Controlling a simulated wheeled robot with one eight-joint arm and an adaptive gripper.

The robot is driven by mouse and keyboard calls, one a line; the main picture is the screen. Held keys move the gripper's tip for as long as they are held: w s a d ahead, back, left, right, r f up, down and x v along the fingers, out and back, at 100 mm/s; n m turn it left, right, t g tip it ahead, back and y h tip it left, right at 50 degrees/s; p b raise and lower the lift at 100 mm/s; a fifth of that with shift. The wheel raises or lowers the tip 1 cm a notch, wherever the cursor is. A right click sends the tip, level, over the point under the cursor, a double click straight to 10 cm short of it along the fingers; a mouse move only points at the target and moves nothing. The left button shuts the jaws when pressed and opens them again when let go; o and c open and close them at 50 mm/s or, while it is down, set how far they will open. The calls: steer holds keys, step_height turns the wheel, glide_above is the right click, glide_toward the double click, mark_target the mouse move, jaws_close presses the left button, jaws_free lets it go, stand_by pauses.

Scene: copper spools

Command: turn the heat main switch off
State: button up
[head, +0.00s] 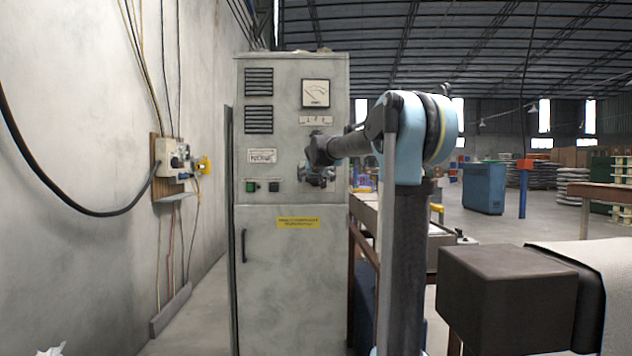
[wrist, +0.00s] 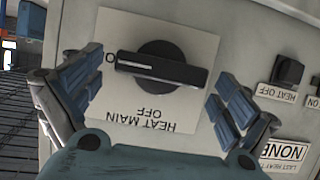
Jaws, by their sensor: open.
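The heat main switch (wrist: 172,72) is a black rotary knob with a bar handle on a cream plate (wrist: 185,28). The plate's "HEAT MAIN OFF" lettering appears upside down in the wrist view. The handle lies nearly level, its white line at the left end, toward a partly hidden marking; "OFF" is below the knob. My gripper (wrist: 155,74) is open, one blue-padded finger on each side of the knob, apart from the handle. In the head view my gripper (head: 317,176) is at the front of the grey cabinet (head: 270,190) and hides the switch.
Green (head: 251,186) and black (head: 274,187) buttons are left of my gripper in the head view. A wall box (head: 172,157) with cables is further left. A bench (head: 440,240) stands right of the cabinet.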

steer(key=c, duration=1.1)
steer(key=shift+o, duration=0.3)
steer(key=n+h, duration=0.2)
steer(key=shift+a+f+n, duration=0.1)
steer(key=shift+a+n, duration=0.2)
steer(key=shift+n, duration=0.1)
steer(key=n, duration=0.1)
steer(key=n+h, duration=0.2)
steer(key=shift+a+f+t, duration=0.15)
steer(key=shift+a+t, duration=0.1)
steer(key=shift+t, duration=0.05)
steer(key=n, duration=0.1)
steer(key=n+h, duration=0.1)
steer(key=n+t+h, duration=0.1)
steer(key=n, duration=0.1)
steer(key=shift+a+f, duration=0.2)
steer(key=shift+f, duration=0.1)
steer(key=shift+f+n+t+h, duration=0.15)
steer(key=shift+n+t+h, duration=0.15)
steer(key=shift+n, duration=0.6)
steer(key=shift+f+n+t+h, duration=0.2)
steer(key=shift+n+t, duration=0.2)
steer(key=shift+n, duration=0.5)
